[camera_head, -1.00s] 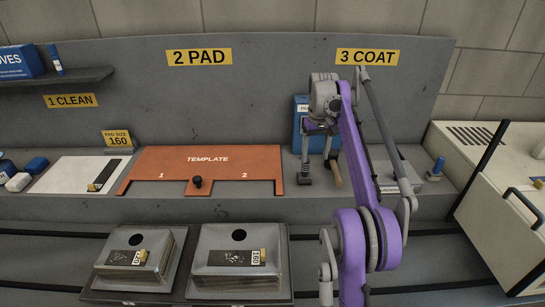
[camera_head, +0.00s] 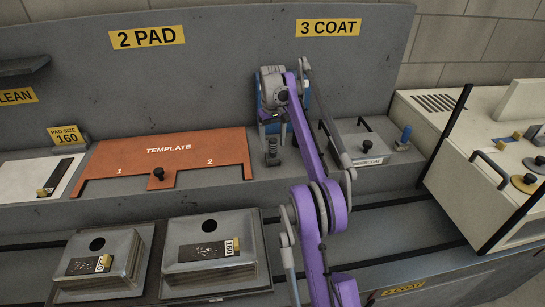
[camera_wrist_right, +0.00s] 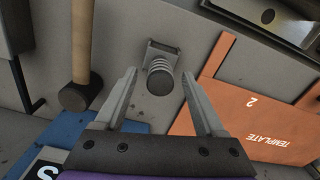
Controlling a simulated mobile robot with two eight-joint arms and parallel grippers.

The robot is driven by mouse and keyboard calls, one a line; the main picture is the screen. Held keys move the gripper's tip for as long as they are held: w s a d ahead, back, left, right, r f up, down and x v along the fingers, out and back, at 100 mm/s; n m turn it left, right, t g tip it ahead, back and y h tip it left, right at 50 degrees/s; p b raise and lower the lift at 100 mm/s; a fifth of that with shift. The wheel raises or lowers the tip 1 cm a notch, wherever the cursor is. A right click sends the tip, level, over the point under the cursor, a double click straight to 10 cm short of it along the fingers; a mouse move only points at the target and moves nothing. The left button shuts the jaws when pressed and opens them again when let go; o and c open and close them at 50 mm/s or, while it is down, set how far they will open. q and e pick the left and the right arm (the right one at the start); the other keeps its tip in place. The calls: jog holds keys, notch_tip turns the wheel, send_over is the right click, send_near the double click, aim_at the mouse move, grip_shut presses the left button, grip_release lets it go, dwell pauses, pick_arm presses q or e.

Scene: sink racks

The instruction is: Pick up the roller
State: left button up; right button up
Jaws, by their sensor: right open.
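My right gripper (camera_head: 273,132) is open and points down at the shelf in front of the blue box. In the right wrist view its two fingers (camera_wrist_right: 158,78) stand apart, one on each side of a dark ribbed cylinder (camera_wrist_right: 160,73) on a squarish base. This ribbed piece (camera_head: 272,152) also shows below the gripper in the head view. A wooden handle (camera_wrist_right: 82,40) with a dark round end (camera_wrist_right: 74,97) is left of the fingers in the wrist view. I cannot tell for certain which of these is the roller. My left gripper is out of view.
The orange template board (camera_head: 215,152) is left of the gripper. A blue box (camera_wrist_right: 60,140) is close to the gripper. A grey undercoat tray (camera_head: 365,148) stands right. Two metal sinks (camera_head: 210,250) sit in front. A cream machine (camera_head: 490,130) is at far right.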

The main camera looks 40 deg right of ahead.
aim_at(273, 148)
notch_tip(273, 148, down, 3)
jog(key=shift+s+f+b, duration=0.15)
jog(key=shift+f+b, duration=0.05)
jog(key=shift+b, duration=0.2)
jog(key=shift+c, duration=1.1)
jog(key=shift+r, duration=0.1)
grip_shut()
